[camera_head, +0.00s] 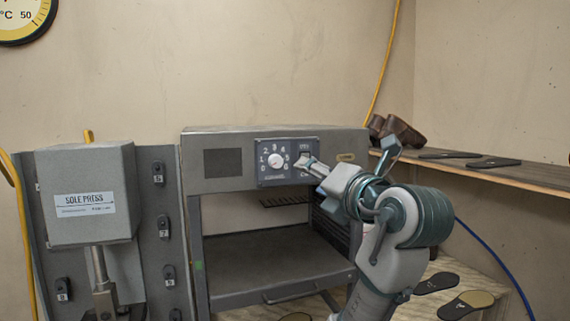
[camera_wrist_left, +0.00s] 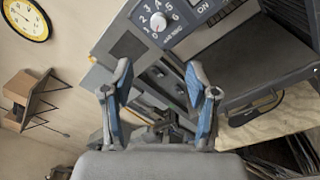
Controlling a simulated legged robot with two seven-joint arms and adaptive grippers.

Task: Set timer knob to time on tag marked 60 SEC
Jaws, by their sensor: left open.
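The timer knob (camera_head: 275,161) is a small white round knob on the dark panel at the front of a grey cabinet. Numbers from 0 to 6 ring it. It also shows at the top of the left wrist view (camera_wrist_left: 158,21). Where its pointer stands is too small to tell. My left gripper (camera_head: 346,153) is open and empty, to the right of the knob and apart from it. Its two blue-grey fingers are spread in the left wrist view (camera_wrist_left: 159,70). I cannot read a tag marked 60 SEC anywhere. My right gripper is not in view.
A switch (camera_head: 304,147) sits right of the knob on the panel, marked ON in the left wrist view. A grey sole press (camera_head: 85,190) stands at left. A wooden shelf (camera_head: 500,175) with shoes and soles is at right. The cabinet's open bay lies below the panel.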

